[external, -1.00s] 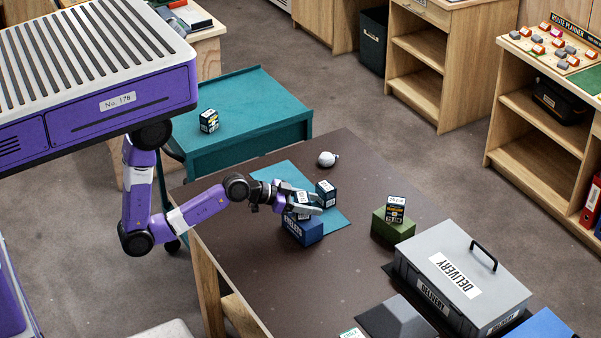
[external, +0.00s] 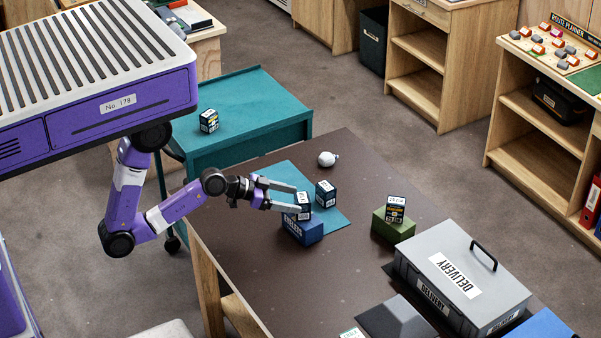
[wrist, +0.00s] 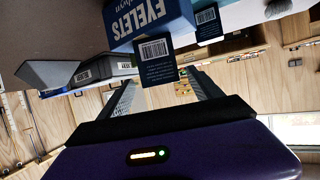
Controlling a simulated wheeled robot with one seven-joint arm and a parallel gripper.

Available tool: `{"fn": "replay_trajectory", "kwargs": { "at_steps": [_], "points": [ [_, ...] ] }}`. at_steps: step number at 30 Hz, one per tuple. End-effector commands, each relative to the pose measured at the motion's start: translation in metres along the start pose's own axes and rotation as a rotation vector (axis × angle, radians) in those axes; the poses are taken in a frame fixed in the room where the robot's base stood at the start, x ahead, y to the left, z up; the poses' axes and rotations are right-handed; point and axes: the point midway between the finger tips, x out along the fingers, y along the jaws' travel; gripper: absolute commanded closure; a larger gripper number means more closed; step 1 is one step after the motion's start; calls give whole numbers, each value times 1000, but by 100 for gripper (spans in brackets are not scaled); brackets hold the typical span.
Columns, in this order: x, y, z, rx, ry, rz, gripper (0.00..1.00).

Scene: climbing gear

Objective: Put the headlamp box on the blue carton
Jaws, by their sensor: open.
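A small dark box (external: 304,203) with a white label stands on the blue carton (external: 303,230) lettered EYELETS. I take it for the headlamp box, but its name is too small to read. In the wrist view this box (wrist: 158,62) shows its barcode face, against the carton (wrist: 150,20), which appears upside down. My gripper (external: 297,198) is open at the box's left side, its two fingertips close to the box. In the wrist view the fingers (wrist: 160,77) stand apart to either side of the box, with a gap on each side.
A similar dark box (external: 326,194) stands close by on the teal mat (external: 335,220). Another box (external: 396,209) sits on a green carton (external: 392,226). A round white object (external: 328,159) lies behind. A grey delivery case (external: 460,280) fills the right. The table's front middle is clear.

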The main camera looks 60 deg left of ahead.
Motion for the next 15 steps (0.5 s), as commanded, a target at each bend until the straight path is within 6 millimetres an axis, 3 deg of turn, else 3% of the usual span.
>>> {"fn": "replay_trajectory", "kwargs": {
  "at_steps": [6,15],
  "points": [
    [-36,1,-1,-2,-4,2,26],
    [-49,0,0,0,-1,1,26]
  ]
}}
